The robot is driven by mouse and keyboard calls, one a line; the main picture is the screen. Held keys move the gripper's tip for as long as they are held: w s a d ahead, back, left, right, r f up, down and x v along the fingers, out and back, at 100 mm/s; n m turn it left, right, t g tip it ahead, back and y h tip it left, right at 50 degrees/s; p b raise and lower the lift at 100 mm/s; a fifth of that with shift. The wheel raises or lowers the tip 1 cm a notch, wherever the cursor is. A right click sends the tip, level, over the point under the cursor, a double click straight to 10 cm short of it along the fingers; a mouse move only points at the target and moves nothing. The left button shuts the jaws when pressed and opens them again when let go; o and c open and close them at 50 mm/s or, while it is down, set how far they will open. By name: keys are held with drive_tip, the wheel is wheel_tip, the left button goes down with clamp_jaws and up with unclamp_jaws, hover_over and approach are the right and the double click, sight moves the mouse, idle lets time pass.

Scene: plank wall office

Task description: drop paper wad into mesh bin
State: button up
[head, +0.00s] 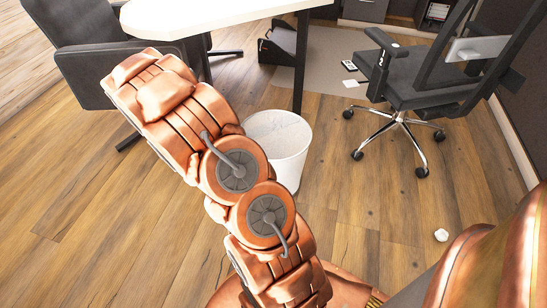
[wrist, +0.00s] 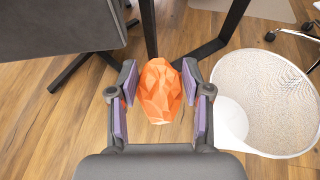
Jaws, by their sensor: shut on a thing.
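An orange crumpled paper wad (wrist: 160,82) is held between the two fingers of my gripper (wrist: 159,100) in the wrist view. The fingers are shut on its sides, with purple pads facing inward. The white mesh bin (wrist: 275,82) stands to the right of my gripper in the wrist view, open at the top. The wad is left of the bin's rim, not over its opening, in that view. In the head view the bin (head: 292,168) stands on the floor, partly behind my arm. My gripper and the wad are hidden in the head view.
A small white crumpled piece (head: 441,235) lies on the wood floor at right. A white-topped desk (head: 205,14) with dark legs stands behind the bin. A dark office chair (head: 410,90) is at right, another dark chair (head: 95,50) at left. Floor between bin and right chair is clear.

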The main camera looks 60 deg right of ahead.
drive_tip(key=s+d+f+m+g+h+p, duration=0.1)
drive_tip(key=s+d+f+m+g, duration=0.4)
drive_tip(key=s+d, duration=0.55)
drive_tip(key=s+d+f+m+g+h+p, duration=0.1)
drive_tip(key=s+d+f+g+p, duration=0.1)
drive_tip(key=s+d+f, duration=0.6)
drive_tip(key=d+f, duration=0.1)
drive_tip(key=d+f+b, duration=0.1)
drive_tip(key=f, duration=0.1)
drive_tip(key=s+d+f, duration=0.1)
drive_tip(key=shift+s+d+f+b, duration=0.1)
drive_tip(key=shift+d+f+b, duration=0.15)
drive_tip(key=shift+b, duration=0.15)
drive_tip(key=o, duration=0.8)
drive_tip(key=shift+o, duration=0.2)
drive_tip(key=shift+a, duration=0.1)
drive_tip(key=v, duration=1.2)
